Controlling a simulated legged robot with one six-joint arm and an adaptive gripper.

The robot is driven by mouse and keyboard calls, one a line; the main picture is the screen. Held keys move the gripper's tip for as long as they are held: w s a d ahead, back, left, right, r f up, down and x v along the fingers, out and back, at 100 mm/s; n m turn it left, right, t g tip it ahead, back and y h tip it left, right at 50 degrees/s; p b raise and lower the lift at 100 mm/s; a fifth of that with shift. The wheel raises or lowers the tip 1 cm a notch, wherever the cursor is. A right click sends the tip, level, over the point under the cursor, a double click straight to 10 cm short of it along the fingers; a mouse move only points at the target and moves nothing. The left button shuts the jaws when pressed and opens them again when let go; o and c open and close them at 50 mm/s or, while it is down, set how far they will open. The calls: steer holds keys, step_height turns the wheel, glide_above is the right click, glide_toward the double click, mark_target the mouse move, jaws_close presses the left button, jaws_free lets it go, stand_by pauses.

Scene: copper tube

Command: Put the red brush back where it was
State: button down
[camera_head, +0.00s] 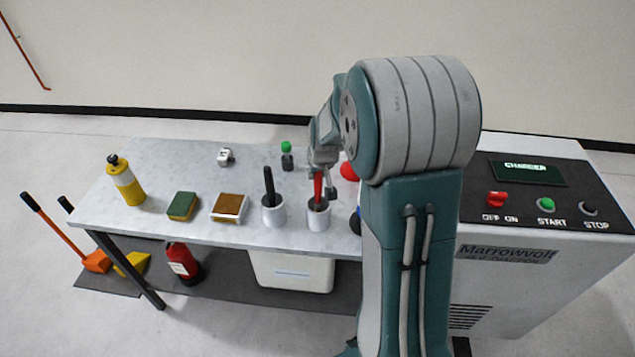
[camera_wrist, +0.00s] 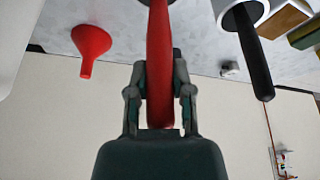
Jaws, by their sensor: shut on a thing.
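The red brush (camera_head: 318,187) stands roughly upright at a white cup (camera_head: 318,214) on the table, its lower end hidden by the cup's rim. My gripper (camera_head: 322,168) is above the cup and shut on the brush's red handle. In the wrist view my gripper (camera_wrist: 159,95) has a finger on each side of the red handle (camera_wrist: 160,50). Whether the brush rests on the cup's bottom cannot be seen. A second white cup (camera_head: 273,212) just to the left holds a black-handled brush (camera_head: 268,183).
The table (camera_head: 165,162) also bears a yellow bottle (camera_head: 125,182), a sponge (camera_head: 183,206), a brown block in a white tray (camera_head: 229,208), a green-capped bottle (camera_head: 287,158) and a red funnel (camera_wrist: 90,45). A machine with buttons (camera_head: 545,240) stands at right.

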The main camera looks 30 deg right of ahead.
mark_target(318, 182)
steer(key=shift+f, duration=1.6)
steer(key=c, duration=0.5)
jaws_free()
steer(key=shift+c, duration=0.2)
steer(key=v, duration=1.2)
steer(key=s+a+r, duration=0.3)
steer(key=s+a, duration=0.1)
steer(key=s, duration=0.3)
steer(key=s+a+r+n, duration=0.1)
steer(key=s+a+r, duration=0.1)
steer(key=s+a, duration=0.3)
steer(key=s+a+r+n+t+y, duration=0.1)
steer(key=s+a+r, duration=0.2)
steer(key=s, duration=0.6)
steer(key=shift+s+a+r, duration=0.35)
steer(key=shift+a, duration=0.4)
